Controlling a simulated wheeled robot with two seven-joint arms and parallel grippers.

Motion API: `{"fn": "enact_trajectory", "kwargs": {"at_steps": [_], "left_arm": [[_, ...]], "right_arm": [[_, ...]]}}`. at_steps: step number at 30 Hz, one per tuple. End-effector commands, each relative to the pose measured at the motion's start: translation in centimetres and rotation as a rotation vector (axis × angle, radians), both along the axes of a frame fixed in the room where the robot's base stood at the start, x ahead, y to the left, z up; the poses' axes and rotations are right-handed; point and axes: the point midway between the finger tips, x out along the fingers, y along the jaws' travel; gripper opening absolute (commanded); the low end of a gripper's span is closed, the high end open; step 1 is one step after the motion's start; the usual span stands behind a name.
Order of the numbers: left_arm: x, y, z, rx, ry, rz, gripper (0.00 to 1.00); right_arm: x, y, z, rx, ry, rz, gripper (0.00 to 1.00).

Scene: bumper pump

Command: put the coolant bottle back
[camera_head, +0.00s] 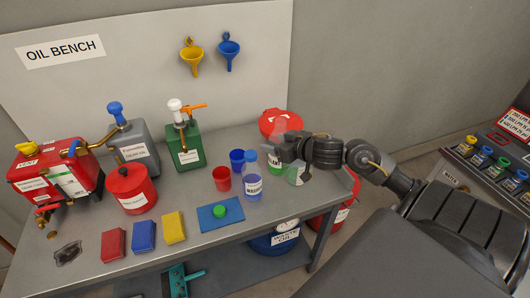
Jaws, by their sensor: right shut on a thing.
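The coolant bottle (275,162) is clear with green liquid and a white label, partly hidden by my right gripper (287,148). My right gripper is shut on it near the right end of the bench. I cannot tell whether its base touches the bench top. A similar clear bottle with blue-purple liquid (253,186) stands just to its left. My left gripper is out of view.
Red (222,180) and blue (237,158) cups stand left of the bottles. A blue mat (206,222) with a green disc lies in front. A green pump can (188,148) stands farther back.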

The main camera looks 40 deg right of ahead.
Motion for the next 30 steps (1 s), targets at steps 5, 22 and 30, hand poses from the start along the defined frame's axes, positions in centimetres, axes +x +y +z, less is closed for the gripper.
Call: {"fn": "enact_trajectory", "kwargs": {"at_steps": [5, 22, 30], "left_arm": [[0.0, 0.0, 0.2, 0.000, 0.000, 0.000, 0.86], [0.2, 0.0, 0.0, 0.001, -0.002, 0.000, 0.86], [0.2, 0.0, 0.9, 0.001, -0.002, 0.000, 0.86]], "right_arm": [[4.5, -1.0, -1.8, 0.006, -0.003, -0.007, 0.29], [8.6, -2.0, -7.4, 0.001, -0.001, -0.006, 0.29], [9.0, -2.1, -10.3, 0.002, 0.000, -0.007, 0.29]]}}
